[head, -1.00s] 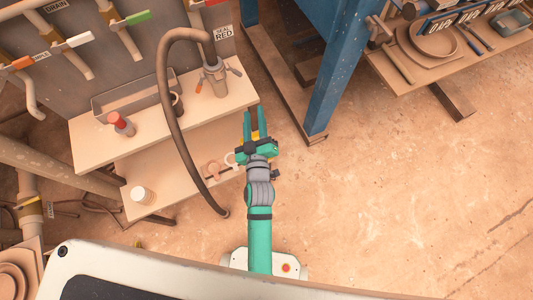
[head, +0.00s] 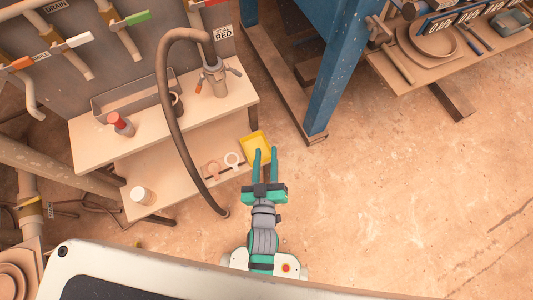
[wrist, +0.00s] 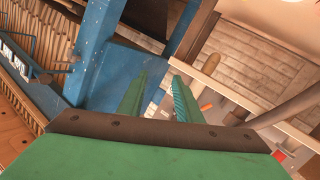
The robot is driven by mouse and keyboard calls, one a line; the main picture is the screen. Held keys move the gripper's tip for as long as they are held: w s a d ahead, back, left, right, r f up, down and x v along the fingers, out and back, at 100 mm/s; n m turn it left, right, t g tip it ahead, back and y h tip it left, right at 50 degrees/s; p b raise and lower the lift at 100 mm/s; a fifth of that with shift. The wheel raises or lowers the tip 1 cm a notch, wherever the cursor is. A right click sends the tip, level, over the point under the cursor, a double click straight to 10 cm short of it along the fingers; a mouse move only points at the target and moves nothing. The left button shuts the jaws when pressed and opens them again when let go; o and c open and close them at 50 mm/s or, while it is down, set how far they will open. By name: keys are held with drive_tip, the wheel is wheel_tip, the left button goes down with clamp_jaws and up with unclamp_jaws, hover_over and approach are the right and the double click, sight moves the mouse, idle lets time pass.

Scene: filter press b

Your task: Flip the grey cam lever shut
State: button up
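The hose coupling (head: 215,80) stands on the pale bench top in the head view, under the end of a brown hose. One cam lever with an orange-brown end (head: 200,87) sticks out to its left. The grey cam lever (head: 234,71) appears to stick out to its right, away from the body; it is small in the picture. My gripper (head: 266,150) is open and empty, below and right of the coupling and apart from it. Its two green fingers also show in the wrist view (wrist: 160,78) with nothing between them. I cannot pick out the grey lever surely in the wrist view.
The brown hose (head: 165,110) arches down to the floor left of my gripper. A yellow tray (head: 255,146) and rings lie on the lower shelf. A red-capped bottle (head: 121,124) stands on the bench. A blue post (head: 335,80) rises at right.

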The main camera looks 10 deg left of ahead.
sight(235, 71)
drive_tip(key=c, duration=0.4)
drive_tip(key=shift+w+d+f, duration=0.15)
drive_tip(key=shift+w, duration=0.2)
clamp_jaws()
drive_tip(key=w+d+m+g+y, duration=0.25)
drive_tip(key=w+m, duration=0.45)
drive_tip(key=w, duration=0.4)
drive_tip(key=w+a+r+m+g+y, duration=0.1)
drive_tip(key=w+r+y, duration=0.15)
drive_tip(key=r, duration=0.25)
drive_tip(key=w+a+r+g+y, duration=0.1)
drive_tip(key=w+r+y, duration=0.1)
drive_tip(key=r+y, duration=0.25)
drive_tip(key=shift+s+a+f+x, duration=0.15)
drive_tip(key=shift+s+a+x, duration=0.2)
drive_tip(key=shift+x, duration=1.85)
drive_tip(key=shift+s+a+f+x, duration=0.15)
drive_tip(key=shift+s+a+x, duration=0.15)
drive_tip(key=shift+x, duration=1.9)
drive_tip(key=shift+s+a+f+x, duration=0.1)
drive_tip(key=shift+s+a+x, duration=0.25)
drive_tip(key=shift+x, duration=1.85)
